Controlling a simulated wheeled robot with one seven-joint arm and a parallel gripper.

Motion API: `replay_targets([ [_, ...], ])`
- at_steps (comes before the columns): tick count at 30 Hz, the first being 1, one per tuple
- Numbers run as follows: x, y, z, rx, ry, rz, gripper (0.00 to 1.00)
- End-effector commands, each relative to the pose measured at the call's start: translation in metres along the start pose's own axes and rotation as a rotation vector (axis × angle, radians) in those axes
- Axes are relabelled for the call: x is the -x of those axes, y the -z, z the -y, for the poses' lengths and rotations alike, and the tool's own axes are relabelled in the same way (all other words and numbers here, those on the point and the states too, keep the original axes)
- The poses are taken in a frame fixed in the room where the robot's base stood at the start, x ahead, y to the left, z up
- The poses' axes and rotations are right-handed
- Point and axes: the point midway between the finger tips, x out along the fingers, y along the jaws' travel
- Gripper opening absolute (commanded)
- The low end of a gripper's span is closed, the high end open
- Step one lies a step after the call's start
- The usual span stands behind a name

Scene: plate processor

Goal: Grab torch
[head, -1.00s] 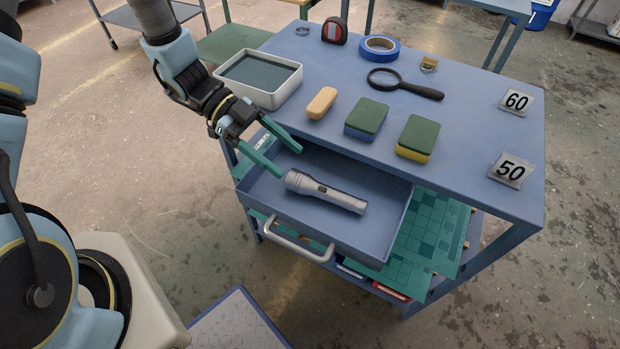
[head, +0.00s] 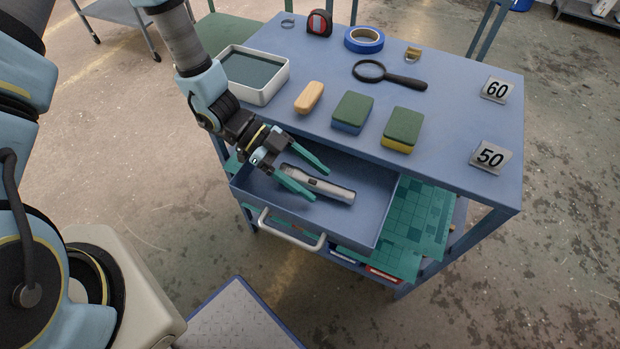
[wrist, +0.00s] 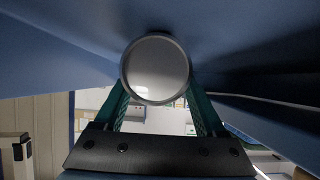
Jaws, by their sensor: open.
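The torch (head: 328,189) is a grey metal flashlight lying in the open blue drawer (head: 365,222) of the cart. My gripper (head: 321,184) is at the drawer with its two green fingers spread, one on each side of the torch near its left end. In the wrist view the round end of the torch (wrist: 156,70) shows large between the fingers (wrist: 158,102). The fingers are open. I cannot tell whether either one touches the torch. The left part of the torch is partly hidden behind my gripper in the head view.
The blue cart top (head: 440,125) above the drawer holds a white tray (head: 262,92), a wooden block (head: 308,97), two sponges (head: 352,112), a magnifying glass (head: 392,76), blue tape (head: 363,40) and a tape measure (head: 319,23). The drawer handle (head: 290,236) sticks out in front.

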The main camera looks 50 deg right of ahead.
Motion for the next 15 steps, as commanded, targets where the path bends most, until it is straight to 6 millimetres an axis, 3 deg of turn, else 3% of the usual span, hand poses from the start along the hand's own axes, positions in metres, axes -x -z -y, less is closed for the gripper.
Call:
replay_targets([
  [2,0.0001,-0.0002,0.0001,0.000,0.000,0.000,0.71],
  [15,0.0005,-0.0003,0.0001,0.000,0.000,0.000,0.22],
])
